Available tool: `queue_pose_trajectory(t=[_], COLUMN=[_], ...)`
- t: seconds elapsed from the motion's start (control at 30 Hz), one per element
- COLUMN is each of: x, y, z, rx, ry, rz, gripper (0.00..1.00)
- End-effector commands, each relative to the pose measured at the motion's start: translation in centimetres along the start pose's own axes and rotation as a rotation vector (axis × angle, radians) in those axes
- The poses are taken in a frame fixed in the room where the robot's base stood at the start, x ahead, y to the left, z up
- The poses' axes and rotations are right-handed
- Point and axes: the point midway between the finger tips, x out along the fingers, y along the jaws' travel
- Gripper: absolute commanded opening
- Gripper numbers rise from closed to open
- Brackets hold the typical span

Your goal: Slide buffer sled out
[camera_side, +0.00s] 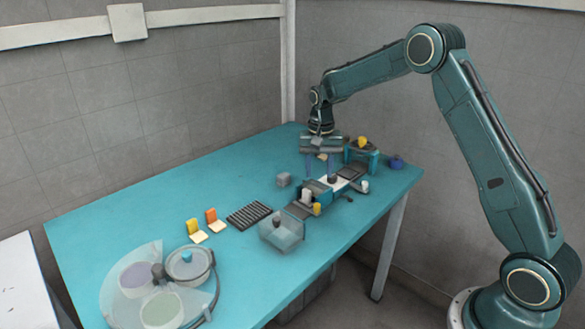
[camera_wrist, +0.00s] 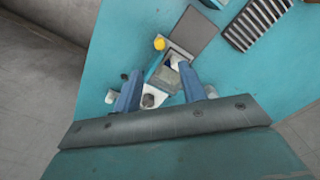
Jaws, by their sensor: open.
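A low buffer unit (camera_side: 322,190) with teal sides and a pale top stands near the table's front edge in the side view; it also shows in the wrist view (camera_wrist: 168,74). A dark flat plate (camera_wrist: 194,33) extends from its far end in the wrist view. I cannot tell which part is the sled. A yellow knob (camera_wrist: 159,43) sits beside the plate. My gripper (camera_side: 320,174) is above the unit, pointing down, with its blue fingers apart. In the wrist view my gripper (camera_wrist: 161,72) has part of the unit between its fingers; contact is unclear.
A clear box (camera_side: 282,232) and a ribbed dark rack (camera_side: 249,215) lie to the unit's left. A small grey block (camera_side: 284,179) is behind it. A teal stand (camera_side: 362,158) and blue knob (camera_side: 397,162) are to the right. A round covered tray (camera_side: 160,285) fills the table's left end.

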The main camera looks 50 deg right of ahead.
Motion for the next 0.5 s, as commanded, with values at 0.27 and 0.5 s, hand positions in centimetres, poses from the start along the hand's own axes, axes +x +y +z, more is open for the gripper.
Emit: queue_pose_trajectory(t=[0.27, 0.5], x=[4.1, 7.8], y=[0.0, 0.0], z=[0.1, 0.1], rx=[0.0, 0.0], ry=[-0.003, -0.002], rz=[0.002, 0.001], gripper=[0.41, 0.41])
